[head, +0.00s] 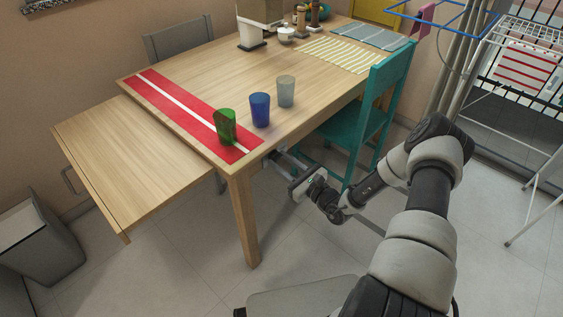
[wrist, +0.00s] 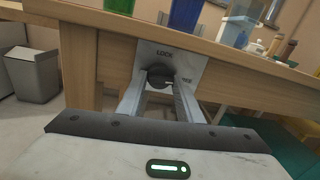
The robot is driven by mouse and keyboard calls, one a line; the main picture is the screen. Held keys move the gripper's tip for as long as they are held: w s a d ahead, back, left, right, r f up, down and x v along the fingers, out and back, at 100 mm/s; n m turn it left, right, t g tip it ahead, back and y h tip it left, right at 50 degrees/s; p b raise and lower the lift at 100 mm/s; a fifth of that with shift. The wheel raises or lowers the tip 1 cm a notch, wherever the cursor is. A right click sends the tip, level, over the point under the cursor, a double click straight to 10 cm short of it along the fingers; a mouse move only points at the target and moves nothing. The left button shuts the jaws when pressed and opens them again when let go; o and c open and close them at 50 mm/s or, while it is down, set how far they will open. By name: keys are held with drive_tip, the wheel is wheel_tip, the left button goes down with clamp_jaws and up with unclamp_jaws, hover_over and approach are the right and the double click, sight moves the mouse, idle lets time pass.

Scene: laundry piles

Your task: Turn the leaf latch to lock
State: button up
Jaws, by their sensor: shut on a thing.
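The leaf latch is a round dark knob (wrist: 157,77) on a grey plate (wrist: 190,62) fixed to the table's wooden side rail. The plate reads "LOCK" above the knob; a second word to the right is partly hidden. My gripper (wrist: 158,82) has one finger on each side of the knob and is shut on it. In the head view my gripper (head: 280,162) reaches under the table edge near the front corner, and the knob is hard to make out. I cannot tell the knob's exact angle. The wooden leaf (head: 125,165) extends at the table's left side.
The table (head: 190,70) carries a green cup (head: 226,127), a blue cup (head: 260,109) and a grey cup (head: 285,91) near the edge above my gripper. A teal chair (head: 376,115) stands to the right. A grey bin (head: 42,240) is at the left. A table leg (head: 245,215) is close by.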

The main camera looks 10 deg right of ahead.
drive_tip(key=shift+d+f+n+y+p, duration=0.15)
drive_tip(key=shift+n+y, duration=0.35)
drive_tip(key=shift+n, duration=3.85)
drive_tip(key=shift+n+y+p, duration=0.25)
drive_tip(key=shift+n+y, duration=0.25)
drive_tip(key=shift+n, duration=4.15)
drive_tip(key=o, duration=1)
drive_tip(key=shift+w, duration=0.1)
drive_tip(key=shift+d, duration=0.15)
